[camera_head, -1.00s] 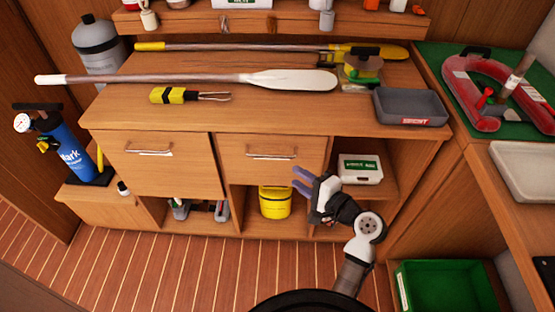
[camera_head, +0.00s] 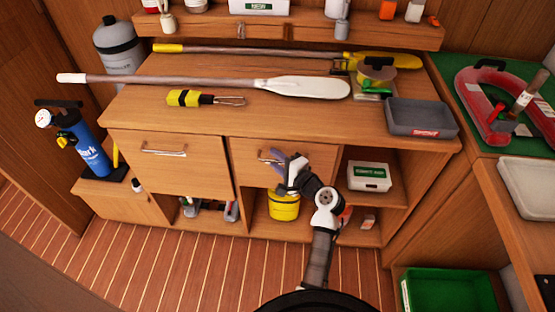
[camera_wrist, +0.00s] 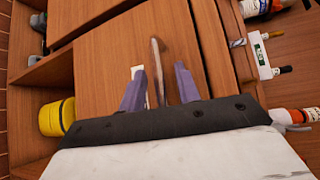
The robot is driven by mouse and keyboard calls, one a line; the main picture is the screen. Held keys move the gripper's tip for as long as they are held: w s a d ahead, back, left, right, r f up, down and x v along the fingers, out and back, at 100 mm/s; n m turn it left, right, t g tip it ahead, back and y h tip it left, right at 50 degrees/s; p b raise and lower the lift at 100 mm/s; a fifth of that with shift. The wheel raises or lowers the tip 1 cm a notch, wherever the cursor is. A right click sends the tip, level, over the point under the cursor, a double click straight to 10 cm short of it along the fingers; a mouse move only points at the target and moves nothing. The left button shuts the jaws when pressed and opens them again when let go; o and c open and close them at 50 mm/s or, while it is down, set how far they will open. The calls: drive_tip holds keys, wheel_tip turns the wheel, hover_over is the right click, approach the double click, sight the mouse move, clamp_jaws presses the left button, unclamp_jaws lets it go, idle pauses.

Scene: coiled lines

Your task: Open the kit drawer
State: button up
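The wooden cabinet has two drawers, both looking closed: a left drawer (camera_head: 175,170) and a narrower right drawer (camera_head: 245,165). I cannot read which one is labelled kit. My gripper (camera_head: 281,158) is at the front of the right drawer, partly hiding its metal handle (camera_head: 266,160). In the wrist view, this drawer front (camera_wrist: 105,55) fills the middle, and the handle (camera_wrist: 157,48) runs between the two purple fingers of my gripper (camera_wrist: 159,72). The fingers are open with gaps on both sides of the handle. A small white patch shows beside the left finger.
Below the right drawer is a yellow tub (camera_head: 284,207); a white first-aid box (camera_head: 369,176) is on the shelf to its right. Oars, a yellow-black tool (camera_head: 190,98) and a grey tray (camera_head: 421,118) lie on the top. A green crate (camera_head: 447,290) stands at lower right.

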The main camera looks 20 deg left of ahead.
clamp_jaws()
drive_tip(key=shift+s+d, duration=0.1)
drive_tip(key=shift+s, duration=0.05)
idle(0.4)
